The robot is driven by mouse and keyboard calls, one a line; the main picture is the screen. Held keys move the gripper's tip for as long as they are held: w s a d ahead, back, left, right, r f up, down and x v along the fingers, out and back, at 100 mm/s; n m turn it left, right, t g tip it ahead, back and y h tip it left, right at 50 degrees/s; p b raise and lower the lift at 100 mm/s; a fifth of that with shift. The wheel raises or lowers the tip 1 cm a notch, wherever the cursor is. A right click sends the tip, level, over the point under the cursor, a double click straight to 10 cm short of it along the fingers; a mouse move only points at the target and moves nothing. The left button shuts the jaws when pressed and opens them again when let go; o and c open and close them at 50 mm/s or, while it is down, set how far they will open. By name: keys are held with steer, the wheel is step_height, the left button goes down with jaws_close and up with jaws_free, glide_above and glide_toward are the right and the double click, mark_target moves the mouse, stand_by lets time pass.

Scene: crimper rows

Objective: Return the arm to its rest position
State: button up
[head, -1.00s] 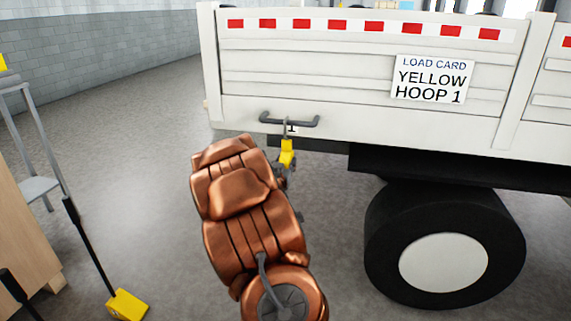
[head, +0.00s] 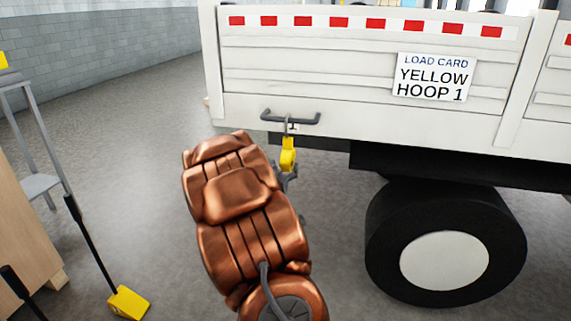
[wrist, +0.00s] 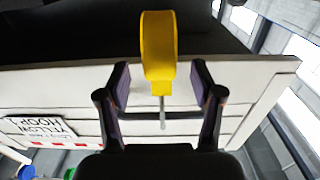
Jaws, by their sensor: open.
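A yellow piece (head: 288,155) hangs below the grey bar handle (head: 291,119) on the side of a white truck bed. In the wrist view, which shows the truck upside down, the yellow piece (wrist: 158,45) and its thin metal shank lie in line with the gap between my fingers. My gripper (wrist: 160,72) is open, with a dark finger on each side of that line and visible space on both sides. In the head view my copper-coloured arm hides most of my gripper, just below and right of the yellow piece.
The truck bed side (head: 310,65) carries a load card (head: 433,78) reading "YELLOW HOOP 1". A black wheel (head: 445,245) is at right. A ladder-like stand (head: 40,185), a wooden box (head: 25,220) and a yellow-ended pole (head: 128,303) are at left. Open floor lies between.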

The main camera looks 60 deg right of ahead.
steer(key=shift+v, duration=1.5)
steer(key=w+a+f+n+t+y, duration=0.1)
steer(key=w+a+f+y, duration=0.15)
steer(key=a, duration=0.45)
steer(key=w+a+f+n+y, duration=0.2)
steer(key=w+a+y, duration=0.15)
steer(key=a, duration=0.25)
steer(key=w+a+f+n+t+y, duration=0.1)
steer(key=w+a+f+y, duration=0.2)
steer(key=a, duration=0.4)
steer(key=s+a+n+g+y, duration=0.2)
steer(key=s+a+n+y, duration=0.15)
steer(key=a, duration=0.65)
steer(key=s+a+n+g+y, duration=0.2)
steer(key=s+a+y, duration=0.25)
steer(key=a, duration=0.65)
steer(key=s+a+r+n+g, duration=0.2)
steer(key=s+a+g, duration=0.15)
steer(key=s, duration=0.85)
steer(key=s+a+r+n+g, duration=0.1)
steer(key=s+a+n+g, duration=0.25)
steer(key=s, duration=0.75)
step_height(320, 180, up, 23)
steer(key=s+m+t+p, duration=0.1)
steer(key=p, duration=2)
steer(key=shift+a+p, duration=0.3)
steer(key=shift+p, duration=0.1)
